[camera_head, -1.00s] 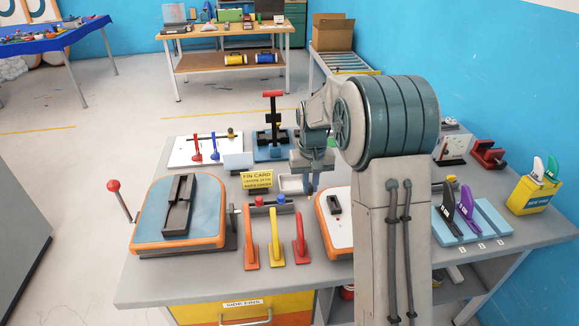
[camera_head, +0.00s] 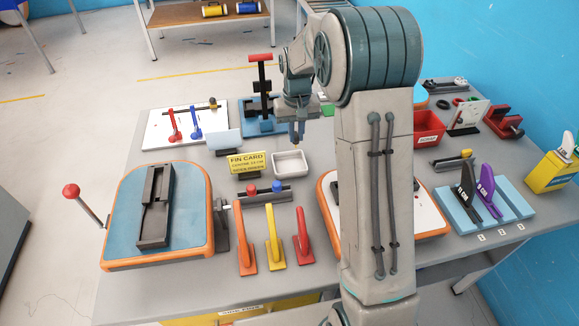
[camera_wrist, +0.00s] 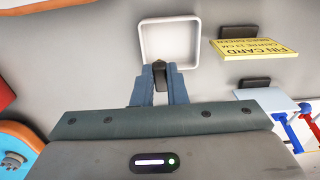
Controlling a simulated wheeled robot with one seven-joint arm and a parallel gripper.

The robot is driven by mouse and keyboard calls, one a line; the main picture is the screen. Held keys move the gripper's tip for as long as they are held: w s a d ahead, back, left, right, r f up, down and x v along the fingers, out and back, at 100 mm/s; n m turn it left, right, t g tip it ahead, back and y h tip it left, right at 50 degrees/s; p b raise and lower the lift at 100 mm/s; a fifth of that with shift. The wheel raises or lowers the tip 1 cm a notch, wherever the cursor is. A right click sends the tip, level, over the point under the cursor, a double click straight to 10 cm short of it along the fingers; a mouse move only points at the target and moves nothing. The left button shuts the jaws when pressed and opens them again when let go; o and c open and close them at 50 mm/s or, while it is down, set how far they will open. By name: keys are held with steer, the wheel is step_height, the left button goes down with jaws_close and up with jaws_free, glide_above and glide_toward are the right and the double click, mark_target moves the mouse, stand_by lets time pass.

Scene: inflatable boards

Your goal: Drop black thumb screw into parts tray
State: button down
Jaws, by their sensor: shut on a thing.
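The parts tray, a small white square dish (camera_head: 291,174), stands on the grey bench right of the yellow fin card sign. My gripper (camera_head: 297,143) is just behind and above the tray in the head view, pointing down. In the wrist view my gripper (camera_wrist: 157,88) is shut on the black thumb screw (camera_wrist: 159,70), a small dark piece between the blue-grey fingertips. There the screw overlaps the near rim of the tray (camera_wrist: 142,38). The tray looks empty in both views.
The yellow fin card sign (camera_head: 246,162) stands close left of the tray. A blue stand with a red-topped clamp (camera_head: 261,95) is behind. A white-topped orange board (camera_head: 415,218) lies front right, partly hidden by my arm.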

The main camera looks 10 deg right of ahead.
steer(key=shift+f+b, duration=0.9)
steer(key=shift+f, duration=0.9)
steer(key=c, duration=1.4)
jaws_free()
steer(key=shift+o, duration=0.2)
steer(key=shift+r, duration=0.15)
step_height(320, 180, up, 14)
steer(key=shift+f, duration=0.2)
